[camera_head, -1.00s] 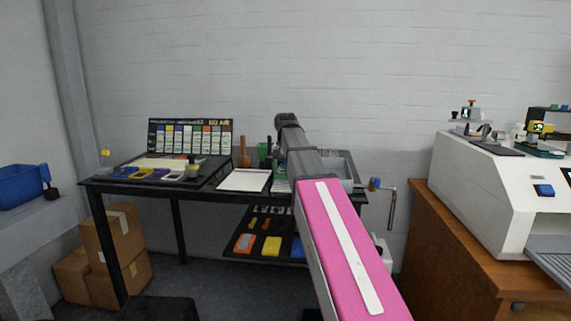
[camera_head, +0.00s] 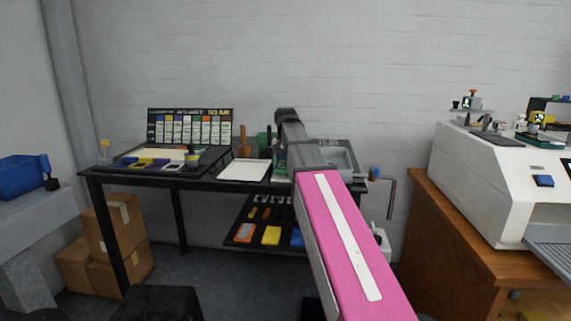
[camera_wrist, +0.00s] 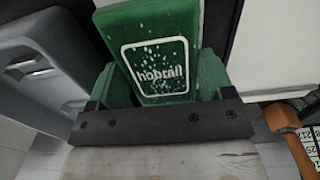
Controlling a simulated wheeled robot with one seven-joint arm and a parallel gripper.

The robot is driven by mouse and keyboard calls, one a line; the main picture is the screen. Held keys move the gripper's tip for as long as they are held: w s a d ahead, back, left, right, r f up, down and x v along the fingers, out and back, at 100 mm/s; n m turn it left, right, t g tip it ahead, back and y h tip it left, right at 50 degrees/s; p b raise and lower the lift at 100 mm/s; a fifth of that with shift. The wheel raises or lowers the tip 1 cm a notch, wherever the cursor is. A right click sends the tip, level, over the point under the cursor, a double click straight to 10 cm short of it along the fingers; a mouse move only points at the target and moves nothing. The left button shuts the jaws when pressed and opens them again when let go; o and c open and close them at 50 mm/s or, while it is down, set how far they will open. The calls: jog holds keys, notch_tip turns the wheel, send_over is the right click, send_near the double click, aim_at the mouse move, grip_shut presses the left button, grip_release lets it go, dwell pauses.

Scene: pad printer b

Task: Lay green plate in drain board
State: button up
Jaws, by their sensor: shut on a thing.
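A green plate (camera_wrist: 160,55) with a white-framed label reading roughly "hobrall" and white specks stands out in the upper middle of the wrist view. My gripper (camera_wrist: 163,98), with a dark bolted bar across it, is shut on the plate. Green blocks show on both sides of the plate; I cannot tell exactly how they join. In the head view my arm reaches over the bench and hides the gripper; a bit of green shows left of the arm. A grey basin (camera_head: 340,158), possibly the drain board, is right of my arm; grey walls show at the wrist view's left.
A white tray (camera_head: 244,170) lies on the black bench left of my arm. A brown-handled tool (camera_head: 242,142) and a colour chart (camera_head: 190,128) stand farther left. A white machine (camera_head: 490,180) is on the wooden cabinet at right.

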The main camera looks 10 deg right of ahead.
jog(key=shift+f, duration=0.85)
dwell(0.9)
jog(key=o, duration=0.7)
jog(key=shift+c, duration=0.2)
jog(key=shift+r, duration=0.1)
jog(key=shift+r, duration=1.45)
jog(key=shift+o, duration=1.2)
jog(key=shift+r, duration=0.1)
